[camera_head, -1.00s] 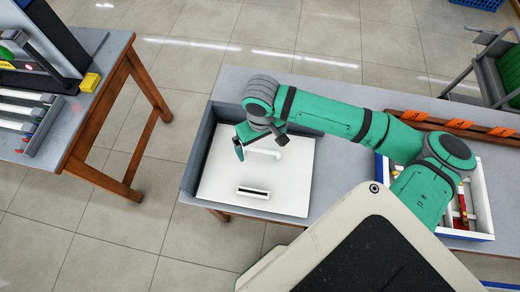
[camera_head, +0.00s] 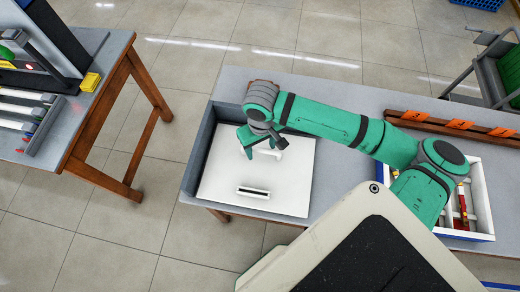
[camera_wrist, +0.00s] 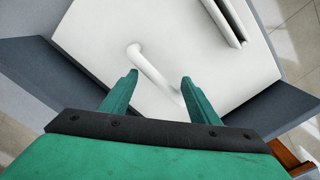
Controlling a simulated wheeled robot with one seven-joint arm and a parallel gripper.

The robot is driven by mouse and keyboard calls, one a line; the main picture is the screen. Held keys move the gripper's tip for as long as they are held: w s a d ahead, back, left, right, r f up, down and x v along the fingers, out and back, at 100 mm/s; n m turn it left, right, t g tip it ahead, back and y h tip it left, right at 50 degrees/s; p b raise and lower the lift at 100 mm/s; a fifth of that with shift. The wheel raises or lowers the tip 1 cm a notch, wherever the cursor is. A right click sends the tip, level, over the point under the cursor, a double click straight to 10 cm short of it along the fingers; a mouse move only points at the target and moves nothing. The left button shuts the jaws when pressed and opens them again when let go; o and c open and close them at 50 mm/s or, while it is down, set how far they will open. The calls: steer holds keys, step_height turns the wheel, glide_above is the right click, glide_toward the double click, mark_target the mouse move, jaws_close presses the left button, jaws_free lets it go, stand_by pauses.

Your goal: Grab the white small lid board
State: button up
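The white lid board (camera_head: 222,175) lies flat in a grey open-sided tray on the table. It carries a raised white bar handle (camera_head: 268,151) and a slotted white block with a dark opening (camera_head: 253,192). My gripper (camera_head: 262,148) is over the handle, at the upper middle of the board. In the wrist view, my gripper (camera_wrist: 158,82) is open, with one green finger on each side of the white handle (camera_wrist: 150,66). The handle runs diagonally between the fingers, and its near end reaches close to the right finger. I cannot tell whether they touch. The board (camera_wrist: 100,35) fills the view behind.
The grey tray wall (camera_head: 197,150) stands along the board's left and back. A white box with coloured items (camera_head: 483,205) and a brown rack with orange labels (camera_head: 460,124) are at the right. Another table (camera_head: 95,115) stands at the left, across a floor gap.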

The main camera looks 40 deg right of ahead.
steer(key=c, duration=1)
steer(key=shift+r, duration=0.1)
steer(key=shift+r, duration=0.6)
steer(key=shift+c, duration=1.3)
steer(key=shift+w+r, duration=0.1)
steer(key=shift+r, duration=1.25)
